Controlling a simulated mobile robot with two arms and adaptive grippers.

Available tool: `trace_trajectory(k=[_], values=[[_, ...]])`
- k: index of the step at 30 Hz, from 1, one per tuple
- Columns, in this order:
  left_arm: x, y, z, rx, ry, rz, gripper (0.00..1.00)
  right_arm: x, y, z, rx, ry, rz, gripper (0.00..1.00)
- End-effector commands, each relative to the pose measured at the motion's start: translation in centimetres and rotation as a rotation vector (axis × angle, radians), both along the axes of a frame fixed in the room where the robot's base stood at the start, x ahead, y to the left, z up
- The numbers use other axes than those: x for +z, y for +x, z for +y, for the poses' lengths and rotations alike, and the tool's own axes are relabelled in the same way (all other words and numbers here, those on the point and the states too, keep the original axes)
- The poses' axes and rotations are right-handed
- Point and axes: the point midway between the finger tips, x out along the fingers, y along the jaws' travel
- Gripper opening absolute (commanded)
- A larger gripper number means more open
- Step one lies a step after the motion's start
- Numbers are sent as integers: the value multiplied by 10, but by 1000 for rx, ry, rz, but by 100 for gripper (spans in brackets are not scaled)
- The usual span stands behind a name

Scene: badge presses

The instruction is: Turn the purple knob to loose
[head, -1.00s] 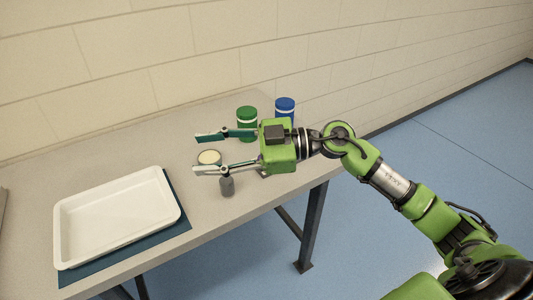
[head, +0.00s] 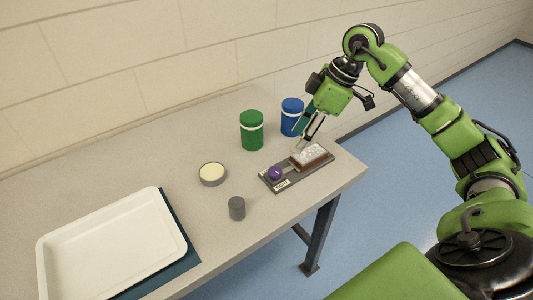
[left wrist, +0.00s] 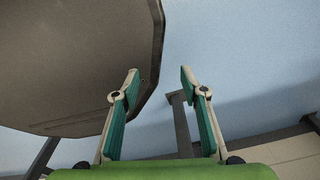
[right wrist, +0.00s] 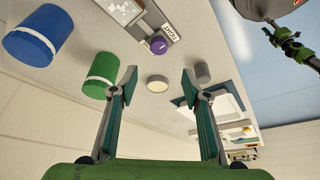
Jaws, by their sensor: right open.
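The purple knob (head: 275,172) sits at the left end of a dark grey base plate (head: 290,184) near the table's right end. A white label with dark letters lies beside it. In the right wrist view the knob (right wrist: 158,45) is ahead of the fingertips, with a label that seems to read "TIGHT". A brown block with a pale, glassy top (head: 312,155) is on the plate's other end. My right gripper (head: 306,140) is open, pointing down near that block, apart from the knob.
A green jar (head: 252,131) and a blue jar (head: 291,118) stand behind the plate. A round tin with a cream top (head: 212,174) and a small grey cylinder (head: 237,208) stand left of it. A white tray (head: 112,245) lies on a dark mat at the left.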

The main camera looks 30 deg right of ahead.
Motion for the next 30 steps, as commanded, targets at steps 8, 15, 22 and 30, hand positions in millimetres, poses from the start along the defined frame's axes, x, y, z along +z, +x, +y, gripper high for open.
trace_trajectory(k=[8,15,22,30], values=[[1,-6,0,0,1,8,40,-21,3,4,-7,-6,12,43],[2,-36,2,0,5,50,40,-68,15,20,-7,-3,10,43],[6,-23,2,0,3,32,40,-107,25,33,-8,-5,8,43],[9,-6,0,0,0,6,40,-126,31,39,-7,-6,6,43]])
